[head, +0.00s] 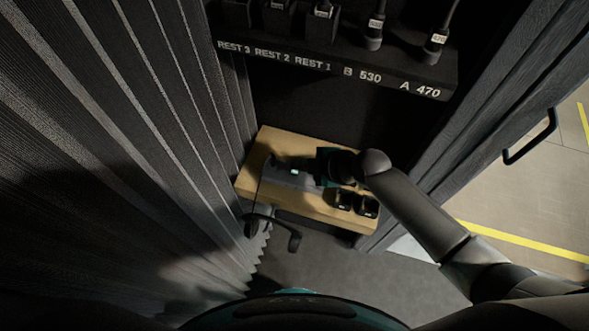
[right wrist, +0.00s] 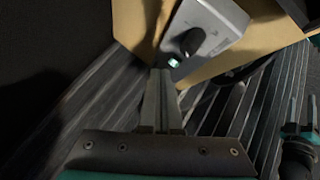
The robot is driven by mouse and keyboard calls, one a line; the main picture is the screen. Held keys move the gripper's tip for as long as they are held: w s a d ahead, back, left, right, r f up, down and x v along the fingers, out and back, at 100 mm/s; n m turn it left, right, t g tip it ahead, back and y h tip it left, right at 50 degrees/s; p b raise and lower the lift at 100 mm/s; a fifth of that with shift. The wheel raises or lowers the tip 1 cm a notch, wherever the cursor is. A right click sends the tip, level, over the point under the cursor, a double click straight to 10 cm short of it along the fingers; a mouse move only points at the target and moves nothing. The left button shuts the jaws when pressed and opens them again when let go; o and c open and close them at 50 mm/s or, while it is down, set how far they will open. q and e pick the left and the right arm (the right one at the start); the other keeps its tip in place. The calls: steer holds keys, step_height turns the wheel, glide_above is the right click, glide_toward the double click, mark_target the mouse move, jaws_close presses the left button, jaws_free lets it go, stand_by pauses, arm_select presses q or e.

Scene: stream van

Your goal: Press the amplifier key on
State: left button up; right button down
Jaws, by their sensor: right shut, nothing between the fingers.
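The amplifier is a grey box (head: 284,176) on a light wooden shelf, with a small pale-green lit key (head: 295,172). In the right wrist view the amplifier (right wrist: 208,28) shows a black knob, and the lit key (right wrist: 174,62) is near its lower edge. My right gripper (right wrist: 160,72) is shut and empty. Its fingertips appear just left of the key in that view; I cannot tell whether they touch the box. In the head view the right hand hides part of the amplifier's right side. My left gripper (right wrist: 301,108) shows at the right wrist view's edge, fingers apart.
The wooden shelf (head: 262,143) also carries two small black items (head: 355,203) at its front right. A dark rack (head: 330,62) with labelled microphones hangs above. A dark curtain (head: 150,130) borders the left; an open door (head: 500,95) with a handle stands right.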

steer(key=shift+f, duration=0.1)
steer(key=shift+f+b, duration=0.4)
steer(key=shift+b, duration=0.15)
steer(key=shift+f, duration=0.25)
stand_by(0.6)
steer(key=shift+r, duration=0.1)
steer(key=shift+r+p, duration=0.4)
steer(key=shift+r, duration=0.2)
step_height(320, 180, up, 6)
steer(key=p, duration=0.5)
